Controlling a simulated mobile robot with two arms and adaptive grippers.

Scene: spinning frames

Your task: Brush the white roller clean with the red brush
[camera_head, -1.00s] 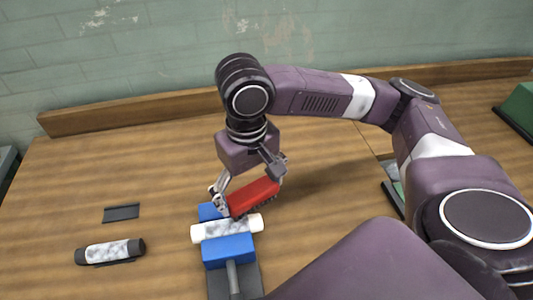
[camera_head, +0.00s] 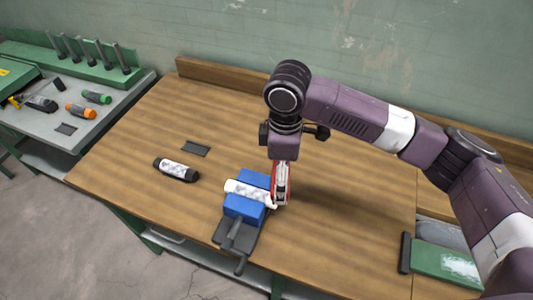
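The white roller (camera_head: 235,187) lies between the blue jaws of a small clamp (camera_head: 243,209) on the wooden table. Grey specks show along its middle. My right gripper (camera_head: 281,198), on the arm from the right, is shut on the red brush (camera_head: 275,182) at the roller's right end. My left gripper is out of view.
A second speckled roller with dark ends (camera_head: 176,170) and a dark flat plate (camera_head: 195,149) lie to the left on the table (camera_head: 130,150). A grey side bench (camera_head: 70,115) with tools stands far left. A green item (camera_head: 445,262) is at the right.

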